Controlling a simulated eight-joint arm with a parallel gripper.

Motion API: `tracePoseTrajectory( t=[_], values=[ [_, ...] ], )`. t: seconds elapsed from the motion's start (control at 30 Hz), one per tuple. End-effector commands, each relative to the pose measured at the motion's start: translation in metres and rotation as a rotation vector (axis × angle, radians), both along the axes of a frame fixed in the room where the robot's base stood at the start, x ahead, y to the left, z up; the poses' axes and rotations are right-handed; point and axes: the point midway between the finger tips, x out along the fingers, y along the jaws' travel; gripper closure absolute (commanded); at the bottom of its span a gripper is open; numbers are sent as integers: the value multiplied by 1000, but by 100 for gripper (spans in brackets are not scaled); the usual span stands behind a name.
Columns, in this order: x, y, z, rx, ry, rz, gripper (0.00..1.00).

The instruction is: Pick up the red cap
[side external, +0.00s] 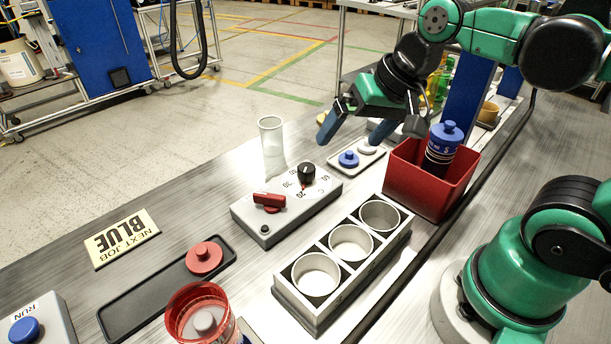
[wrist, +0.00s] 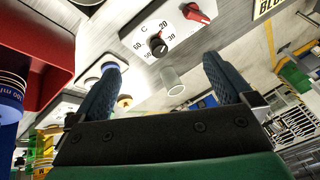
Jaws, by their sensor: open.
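The red cap (side external: 204,258) is a round disc with a raised knob on top. It sits at the far end of a long dark tray (side external: 135,305) in the left half of the side external view. I do not make it out in the wrist view. My gripper (side external: 352,131) is open and empty, well to the right of and beyond the red cap, above the bench behind the control box. In the wrist view my gripper (wrist: 161,75) shows two blue fingers spread apart with nothing between them.
A control box (side external: 287,208) with a red switch and black dial, and a clear cylinder (side external: 271,145), stand between. A three-hole rack (side external: 345,260), a red-rimmed cup (side external: 200,312) and a red bin (side external: 425,190) holding a blue-capped bottle (side external: 443,148) are nearby. A "BLUE" sign (side external: 123,239) lies left.

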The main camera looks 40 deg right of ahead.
Motion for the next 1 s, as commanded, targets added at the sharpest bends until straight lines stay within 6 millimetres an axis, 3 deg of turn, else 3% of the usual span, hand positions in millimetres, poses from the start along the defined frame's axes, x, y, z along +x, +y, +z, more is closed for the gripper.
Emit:
tracePoseTrajectory(
  t=[0.1,0.27,0.77,0.87,1.0],
  values=[
    [8,-5,-18,-209,-127,216,0],
    [12,-7,-24,-327,-189,329,40],
    [18,0,-21,-318,-174,353,40],
    [30,15,-16,-303,-139,401,40],
    [54,52,-15,-278,-60,496,40]
  ],
)
